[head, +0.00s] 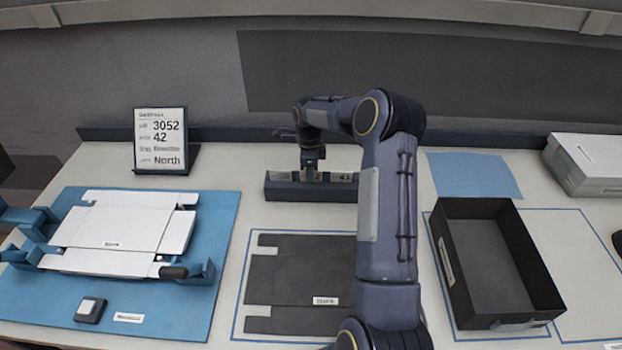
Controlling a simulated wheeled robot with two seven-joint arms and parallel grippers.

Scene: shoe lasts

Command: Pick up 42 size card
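A dark card holder (285,191) stands at the back middle of the table. Pale cards sit in its slot; one at the right end (345,178) seems to read 43, and the print on the others is too small or covered. My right arm comes in from the front, and my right gripper (312,172) points down at the middle of the holder, with its tips at the cards. The fingers are too small and dark to show whether they are open or shut on a card. A sign (160,139) behind at the left shows 3052, 42 and North. My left gripper is not in view.
A blue mat (60,305) at the left bears a white flat carton blank (115,232) in a blue fixture. A dark flat blank (295,270) lies in front of the holder. An open black box (500,265), blue cloth (473,175) and grey box (590,160) are at the right.

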